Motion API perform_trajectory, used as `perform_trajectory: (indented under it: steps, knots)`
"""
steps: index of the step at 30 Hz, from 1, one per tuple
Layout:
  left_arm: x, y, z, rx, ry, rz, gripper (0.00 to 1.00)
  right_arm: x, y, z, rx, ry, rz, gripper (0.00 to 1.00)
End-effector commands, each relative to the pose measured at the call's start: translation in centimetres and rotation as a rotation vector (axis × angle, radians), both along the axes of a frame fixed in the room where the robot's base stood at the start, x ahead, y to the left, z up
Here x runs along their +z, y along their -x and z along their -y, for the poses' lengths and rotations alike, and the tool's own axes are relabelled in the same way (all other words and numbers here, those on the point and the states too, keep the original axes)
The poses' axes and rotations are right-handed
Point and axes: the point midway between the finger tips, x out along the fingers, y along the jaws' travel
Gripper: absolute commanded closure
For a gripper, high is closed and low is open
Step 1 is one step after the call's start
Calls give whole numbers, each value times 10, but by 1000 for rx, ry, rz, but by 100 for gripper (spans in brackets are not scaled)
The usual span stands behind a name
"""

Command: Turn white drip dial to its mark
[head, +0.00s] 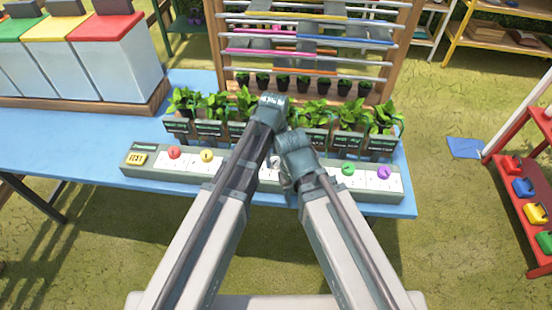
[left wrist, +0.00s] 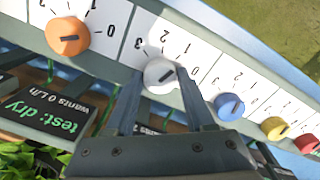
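The white dial (left wrist: 160,76) sits on a numbered white plate in the left wrist view. Its dark pointer line lies toward the right of the knob, on the side of the lower numbers. The two fingers of my left gripper (left wrist: 160,82) straddle it, one on each side, with no clear sign of being closed on it. In the head view the white dial (head: 275,160) shows as a small pale patch between my arms. My right arm lies just beside the left one there, and its fingers cannot be made out.
The dial panel (head: 132,158) runs along the near edge of the blue table (head: 95,160). An orange dial (left wrist: 67,36) and a blue dial (left wrist: 229,106) flank the white one. Potted plants (head: 352,115) with dark signs stand close behind. Lidded bins (head: 110,55) stand at the left.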

Motion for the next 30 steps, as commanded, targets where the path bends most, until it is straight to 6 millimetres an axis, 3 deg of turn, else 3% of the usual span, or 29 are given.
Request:
perform_trajectory:
  steps: [1, 6, 9, 19, 30]
  knots:
    - [0, 0, 0, 0, 0, 0, 56, 0, 0, 0, 0, 0, 0, 50]
    - [0, 0, 0, 0, 0, 0, 87, 0, 0, 0, 0, 0, 0, 50]
    - [0, 0, 0, 0, 0, 0, 100, 0, 0, 0, 0, 0, 0, 50]
    - [0, 0, 0, -69, 0, 0, 100, 0, 0, 0, 0, 0, 0, 50]
    - [0, 0, -1, -350, 0, 0, 100, 0, 0, 0, 0, 0, 0, 50]
